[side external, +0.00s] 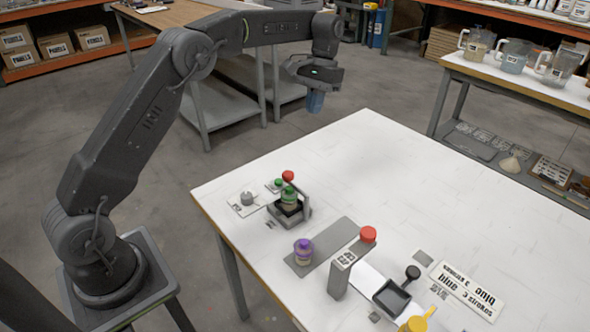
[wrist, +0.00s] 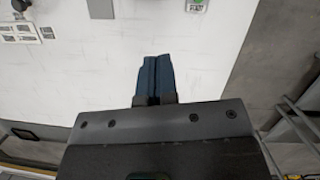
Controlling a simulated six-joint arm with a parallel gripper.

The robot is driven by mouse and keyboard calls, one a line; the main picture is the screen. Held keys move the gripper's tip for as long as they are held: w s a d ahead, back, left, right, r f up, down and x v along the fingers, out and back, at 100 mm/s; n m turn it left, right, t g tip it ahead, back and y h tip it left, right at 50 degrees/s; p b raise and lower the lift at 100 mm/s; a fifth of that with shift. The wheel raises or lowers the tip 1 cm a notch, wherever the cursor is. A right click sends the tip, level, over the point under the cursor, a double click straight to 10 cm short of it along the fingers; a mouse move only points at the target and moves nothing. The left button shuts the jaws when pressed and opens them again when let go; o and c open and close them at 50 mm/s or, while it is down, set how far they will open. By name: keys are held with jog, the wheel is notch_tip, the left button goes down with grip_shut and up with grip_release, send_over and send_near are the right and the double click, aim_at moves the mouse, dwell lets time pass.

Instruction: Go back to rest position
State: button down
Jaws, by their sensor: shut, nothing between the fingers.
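My gripper (side external: 315,101) hangs at the end of my raised arm, high above and beyond the far left edge of the white table in the side view. Its blue fingers point down and are pressed together with nothing between them. In the wrist view my gripper (wrist: 154,62) also shows shut, its two blue fingers side by side over the white table top (wrist: 90,75). It touches nothing.
On the white table (side external: 340,170) stand a green-capped jar (side external: 289,197) in a small station, a purple-capped jar (side external: 303,251), red knobs, a black tray (side external: 392,298) and a yellow item (side external: 417,322). A label card (side external: 467,290) lies to the right. The far table area is clear.

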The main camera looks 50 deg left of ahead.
jog(key=s+d+r+m+t, duration=0.1)
jog(key=s+d+r+t, duration=0.15)
jog(key=s+r, duration=0.4)
jog(key=s+d+r+t, duration=0.2)
jog(key=s+d+r, duration=0.15)
jog(key=s, duration=0.55)
jog(key=s+d+f+t, duration=0.1)
jog(key=s+f+t, duration=0.1)
jog(key=s, duration=0.6)
jog(key=s+f+m+t, duration=0.1)
jog(key=s+f+t, duration=0.1)
jog(key=s, duration=0.7)
jog(key=shift+d+f+m+y, duration=0.3)
jog(key=shift+d+f+y, duration=0.1)
jog(key=shift+f, duration=0.1)
jog(key=c, duration=1.8)
grip_release()
